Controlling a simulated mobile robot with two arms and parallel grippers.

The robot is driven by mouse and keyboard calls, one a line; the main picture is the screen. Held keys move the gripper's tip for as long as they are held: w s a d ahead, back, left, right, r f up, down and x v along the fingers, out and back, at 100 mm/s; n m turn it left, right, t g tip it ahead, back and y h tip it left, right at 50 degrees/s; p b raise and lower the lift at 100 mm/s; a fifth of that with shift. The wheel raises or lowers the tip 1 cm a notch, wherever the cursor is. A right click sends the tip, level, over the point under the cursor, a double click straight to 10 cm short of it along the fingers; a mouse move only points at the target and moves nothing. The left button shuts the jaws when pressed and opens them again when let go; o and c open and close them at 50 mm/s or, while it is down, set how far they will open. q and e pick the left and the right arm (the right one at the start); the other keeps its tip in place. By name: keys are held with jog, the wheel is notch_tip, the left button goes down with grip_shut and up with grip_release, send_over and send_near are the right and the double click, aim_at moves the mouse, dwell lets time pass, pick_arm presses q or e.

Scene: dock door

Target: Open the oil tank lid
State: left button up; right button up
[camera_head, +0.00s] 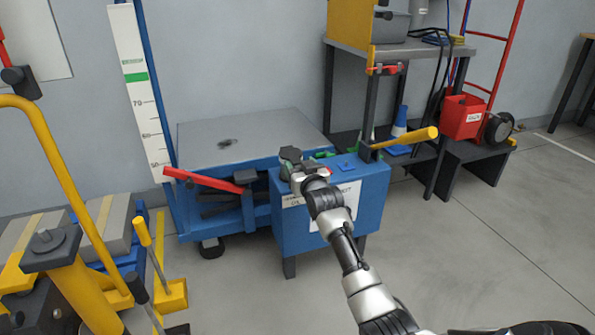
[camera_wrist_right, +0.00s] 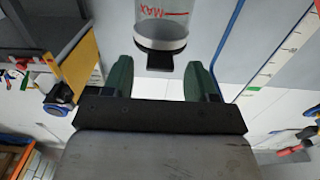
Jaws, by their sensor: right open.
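A blue box-shaped tank (camera_head: 375,190) on short legs, with a white label on its front, stands at the middle of the head view. My right gripper (camera_head: 291,160) is over the left part of its top; the gripper and arm hide part of that top. In the right wrist view my right gripper (camera_wrist_right: 160,80) is open with green fingertips apart. A clear cylinder (camera_wrist_right: 160,25) with a red MAX mark and a dark end shows beyond and between the fingertips. I cannot tell whether they touch it. No lid can be made out clearly. My left gripper is not in view.
A blue lift cart with a grey platform (camera_head: 250,135) stands behind the tank, with a red lever (camera_head: 205,181). A yellow-handled lever (camera_head: 405,139) projects at the right. Yellow equipment (camera_head: 75,265) crowds the left. The floor at the right (camera_head: 480,250) is clear.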

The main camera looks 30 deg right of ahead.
jog(key=shift+x, duration=0.95)
grip_shut()
